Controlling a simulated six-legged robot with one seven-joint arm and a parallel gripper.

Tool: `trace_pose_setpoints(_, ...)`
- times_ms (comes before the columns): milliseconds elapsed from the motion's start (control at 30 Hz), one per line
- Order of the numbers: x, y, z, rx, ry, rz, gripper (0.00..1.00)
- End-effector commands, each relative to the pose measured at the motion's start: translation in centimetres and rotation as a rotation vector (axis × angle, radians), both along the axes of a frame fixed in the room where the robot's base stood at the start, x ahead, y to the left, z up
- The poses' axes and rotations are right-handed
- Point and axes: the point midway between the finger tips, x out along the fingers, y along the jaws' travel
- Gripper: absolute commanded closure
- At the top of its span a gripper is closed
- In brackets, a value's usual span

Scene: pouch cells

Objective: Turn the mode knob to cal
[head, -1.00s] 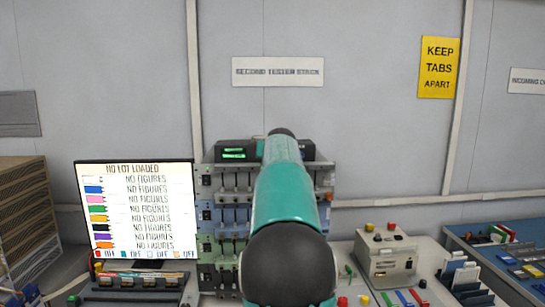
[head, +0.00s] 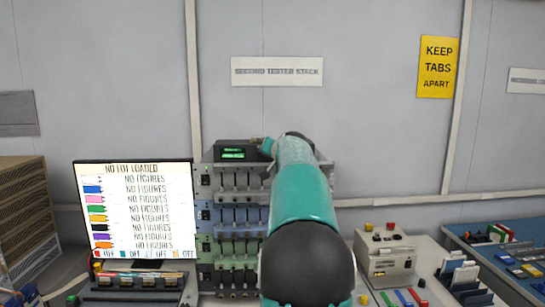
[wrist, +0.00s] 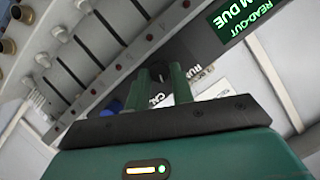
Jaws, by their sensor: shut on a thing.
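In the wrist view my gripper (wrist: 163,82) is shut on the dark mode knob (wrist: 164,70), with a green finger on either side of it. Only a little of the knob shows between the fingers. White labels reading CAL (wrist: 157,101) and RUN (wrist: 195,82) lie on the panel beside the fingers. The picture is tilted, and I cannot tell which label the knob points to. In the head view my arm covers the gripper and the knob, at the top right of the tester stack (head: 207,233).
A green-lit read-out (wrist: 245,22) is close to the gripper, with part of its text ending in M DUE. A screen (head: 135,210) reading NO LOT LOADED stands left of the stack. A beige box (head: 388,262) with coloured buttons stands to the right.

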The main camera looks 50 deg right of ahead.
Motion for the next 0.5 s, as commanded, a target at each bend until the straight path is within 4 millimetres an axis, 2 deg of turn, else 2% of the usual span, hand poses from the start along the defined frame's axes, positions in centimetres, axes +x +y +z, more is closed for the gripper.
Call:
trace_pose_setpoints(67, -0.03, 0.01, 0.04, -0.001, 0.001, 0.0, 0.99)
trace_pose_setpoints(100, -0.03, 0.02, 0.05, -0.001, 0.001, 0.0, 0.75)
trace_pose_setpoints(200, -0.03, 0.01, 0.04, -0.001, 0.001, 0.0, 0.55)
trace_pose_setpoints(500, 0.01, 0.03, 0.01, -0.003, 0.005, 0.001, 0.55)
